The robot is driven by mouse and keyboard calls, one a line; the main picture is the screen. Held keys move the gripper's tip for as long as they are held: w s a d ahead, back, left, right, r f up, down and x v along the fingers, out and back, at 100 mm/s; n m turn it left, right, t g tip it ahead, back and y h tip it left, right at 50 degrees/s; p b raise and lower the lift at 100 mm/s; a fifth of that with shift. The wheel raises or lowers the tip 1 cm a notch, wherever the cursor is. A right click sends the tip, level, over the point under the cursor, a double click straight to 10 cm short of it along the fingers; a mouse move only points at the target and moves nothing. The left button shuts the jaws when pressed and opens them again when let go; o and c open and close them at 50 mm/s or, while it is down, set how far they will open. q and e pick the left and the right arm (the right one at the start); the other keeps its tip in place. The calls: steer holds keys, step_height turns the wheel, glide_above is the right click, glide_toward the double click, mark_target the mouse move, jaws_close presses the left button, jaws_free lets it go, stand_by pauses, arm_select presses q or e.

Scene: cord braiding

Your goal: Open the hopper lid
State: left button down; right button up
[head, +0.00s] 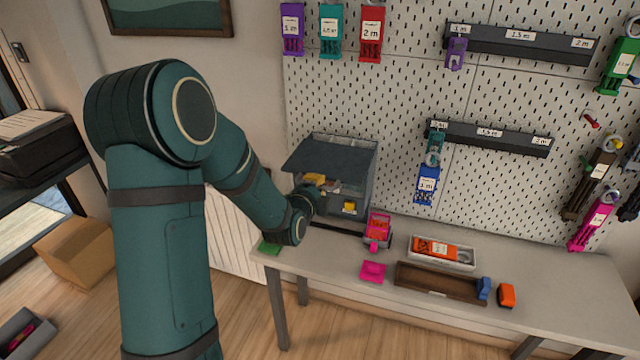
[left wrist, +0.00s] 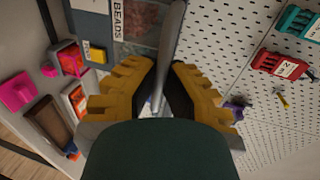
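The hopper (head: 361,188) is a grey box at the back of the workbench, against the pegboard. Its dark lid (head: 325,156) stands raised and sticks out toward the front like an awning, with the opening beneath it visible. My left gripper (head: 321,183) is at the lid's front edge, partly hidden by my arm. In the left wrist view, its yellow fingers (left wrist: 163,80) close in on both sides of a grey bar, which looks like the lid (left wrist: 174,35) seen edge-on. A "BEADS" label (left wrist: 117,20) shows on the hopper beside it. My right gripper is not in view.
A pink-red holder (head: 378,226), a pink block (head: 372,271), a white tray (head: 465,261) with an orange item, a brown tray (head: 440,284) and an orange block (head: 507,295) are right of the hopper. The pegboard (head: 400,85) rises behind.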

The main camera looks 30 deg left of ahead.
arm_select(q)
steer(key=shift+s+d, duration=0.15)
steer(key=shift+s, duration=0.5)
steer(key=c, duration=1)
jaws_free()
steer(key=shift+c, duration=0.2)
steer(key=v, duration=0.7)
steer(key=shift+s, duration=0.2)
steer(key=shift+r, duration=0.1)
